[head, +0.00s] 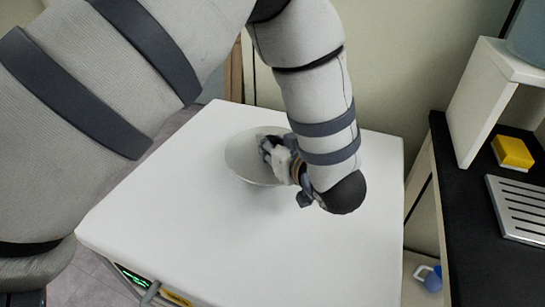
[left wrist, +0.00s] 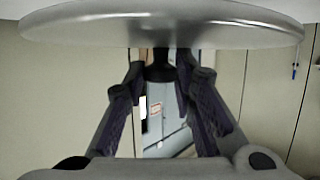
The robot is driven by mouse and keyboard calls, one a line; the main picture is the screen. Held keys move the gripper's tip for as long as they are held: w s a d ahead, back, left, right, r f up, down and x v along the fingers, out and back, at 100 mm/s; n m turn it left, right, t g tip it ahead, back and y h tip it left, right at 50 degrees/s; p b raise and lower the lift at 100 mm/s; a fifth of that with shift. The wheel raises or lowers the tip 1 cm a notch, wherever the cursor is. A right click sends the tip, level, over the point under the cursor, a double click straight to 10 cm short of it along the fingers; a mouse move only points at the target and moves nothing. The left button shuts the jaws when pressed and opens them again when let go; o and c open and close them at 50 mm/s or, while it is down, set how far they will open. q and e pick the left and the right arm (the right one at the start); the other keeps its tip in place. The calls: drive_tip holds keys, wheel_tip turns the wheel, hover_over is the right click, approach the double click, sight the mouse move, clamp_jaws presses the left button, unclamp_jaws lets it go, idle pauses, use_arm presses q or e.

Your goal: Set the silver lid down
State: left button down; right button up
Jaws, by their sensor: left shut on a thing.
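The silver lid (head: 243,157) is a round, pale disc over the left-middle part of the white cabinet top (head: 240,245). In the left wrist view the lid (left wrist: 160,27) spans the upper part, with its black knob (left wrist: 160,65) towards the camera. My left gripper (head: 275,150) is shut on the knob, with dark fingers (left wrist: 158,80) on either side of it. In the head view the gripper and wrist cover the lid's right part. A soft shadow lies by the lid; I cannot tell whether it touches the top. My right gripper is not in view.
The white top is otherwise bare, with free room in front and right. A black bench (head: 470,220) at right holds a yellow block (head: 513,153), a slotted metal plate (head: 525,208) and a white stand (head: 480,100). A blue-and-white bottle (head: 431,277) is low beside it.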

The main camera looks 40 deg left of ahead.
use_arm(q)
drive_tip(key=shift+a+f+b, duration=0.2)
drive_tip(key=shift+f, duration=0.75)
drive_tip(key=shift+a+f+b, duration=0.15)
drive_tip(key=shift+a+f, duration=0.05)
drive_tip(key=shift+f, duration=0.7)
drive_tip(key=shift+f, duration=0.1)
drive_tip(key=shift+f, duration=0.1)
drive_tip(key=c, duration=1.3)
unclamp_jaws()
